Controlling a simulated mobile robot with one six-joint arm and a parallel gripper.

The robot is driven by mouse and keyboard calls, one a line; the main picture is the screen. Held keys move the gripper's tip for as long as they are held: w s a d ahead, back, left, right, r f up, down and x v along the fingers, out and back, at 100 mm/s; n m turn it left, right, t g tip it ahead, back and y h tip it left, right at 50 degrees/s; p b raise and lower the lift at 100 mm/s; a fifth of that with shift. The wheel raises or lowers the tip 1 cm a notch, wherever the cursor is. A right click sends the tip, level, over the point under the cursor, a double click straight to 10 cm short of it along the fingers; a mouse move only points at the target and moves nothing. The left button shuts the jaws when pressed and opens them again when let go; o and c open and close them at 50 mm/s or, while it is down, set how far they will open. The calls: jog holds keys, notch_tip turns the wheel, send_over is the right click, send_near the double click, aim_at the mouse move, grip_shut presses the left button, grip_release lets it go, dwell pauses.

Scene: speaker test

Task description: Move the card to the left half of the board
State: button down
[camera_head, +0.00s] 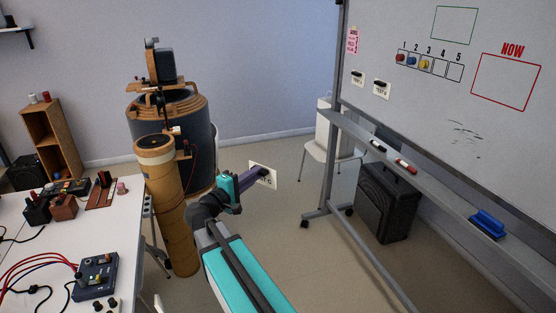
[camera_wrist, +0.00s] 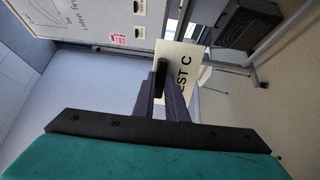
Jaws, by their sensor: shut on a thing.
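My gripper (camera_head: 258,174) is shut on a small white card (camera_head: 268,179) and holds it in the air, left of the whiteboard. The whiteboard (camera_head: 440,100) stands on a wheeled frame at the right. Two similar white cards, one left (camera_head: 357,78) and one right (camera_head: 381,89), are on its lower left part. A pink notice (camera_head: 352,41) is above them. The card in my gripper is apart from the board.
The board's ledge (camera_head: 440,182) carries a dark marker (camera_head: 378,146), a red marker (camera_head: 406,166) and a blue eraser (camera_head: 487,225). A chair (camera_head: 335,155) and black speaker (camera_head: 387,200) stand behind the frame. A brown tube (camera_head: 168,210) and a table (camera_head: 125,215) are at left.

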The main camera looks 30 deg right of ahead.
jog(key=s+a+f+n+t+y, duration=0.1)
jog(key=a+f, duration=0.3)
jog(key=a, duration=0.8)
jog(key=s+a+f+n+t+y, duration=0.1)
jog(key=a+f, duration=0.4)
jog(key=a, duration=0.7)
jog(key=shift+s+n+t+y, duration=0.3)
jog(key=shift+s+n+t, duration=0.5)
jog(key=shift+t, duration=0.5)
jog(key=shift+s+f, duration=0.1)
